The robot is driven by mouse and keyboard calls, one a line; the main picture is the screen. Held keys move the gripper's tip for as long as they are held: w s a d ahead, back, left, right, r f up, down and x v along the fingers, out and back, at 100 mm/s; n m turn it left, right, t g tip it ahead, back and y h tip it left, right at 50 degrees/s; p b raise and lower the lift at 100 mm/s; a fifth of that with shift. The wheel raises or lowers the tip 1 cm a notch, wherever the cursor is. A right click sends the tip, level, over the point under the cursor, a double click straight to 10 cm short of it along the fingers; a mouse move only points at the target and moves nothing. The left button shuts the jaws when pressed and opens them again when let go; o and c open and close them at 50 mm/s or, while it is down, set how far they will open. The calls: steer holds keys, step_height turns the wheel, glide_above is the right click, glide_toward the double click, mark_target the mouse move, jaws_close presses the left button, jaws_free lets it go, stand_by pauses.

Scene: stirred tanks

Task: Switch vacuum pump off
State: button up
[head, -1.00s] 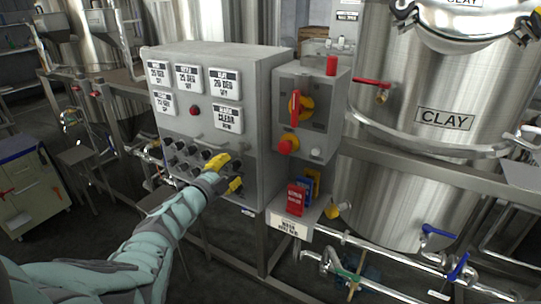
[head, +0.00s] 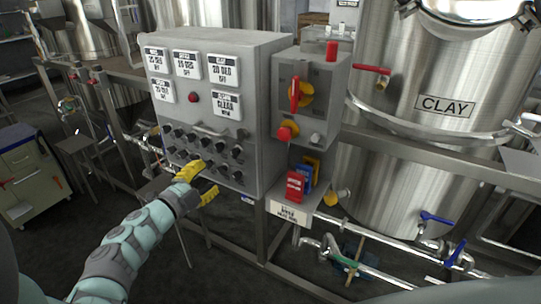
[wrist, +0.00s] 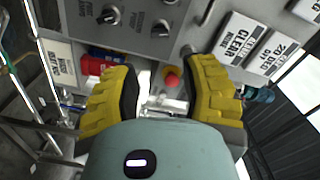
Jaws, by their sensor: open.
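The grey control panel (head: 262,80) carries several black rotary knobs (head: 209,151) in rows on its lower front. I cannot read which knob is the vacuum pump's. My gripper (head: 197,184), with yellow fingers, is open and empty just below and in front of the lower knob row. In the wrist view my gripper (wrist: 165,95) shows its fingers spread apart. Two knobs (wrist: 160,27) lie above and between the fingers there, not between the tips. A red button (wrist: 172,80) shows in the gap, farther off.
A side box with a red rotary handle (head: 295,95) and a red mushroom button (head: 286,132) adjoins the panel's right. Red and blue tags (head: 295,187) hang below it. A steel tank marked CLAY (head: 445,150) stands right. Pipes with blue valves run low at right.

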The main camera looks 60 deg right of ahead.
mark_target(232, 155)
steer(key=shift+o, duration=1.4)
steer(key=shift+w+a, duration=0.15)
steer(key=shift+a, duration=0.05)
steer(key=shift+m, duration=0.6)
steer(key=shift+w+d+p, duration=0.2)
steer(key=shift+d+p, duration=0.4)
steer(key=shift+d, duration=5.55)
steer(key=shift+c, duration=0.2)
steer(key=shift+a, duration=0.1)
jaws_close()
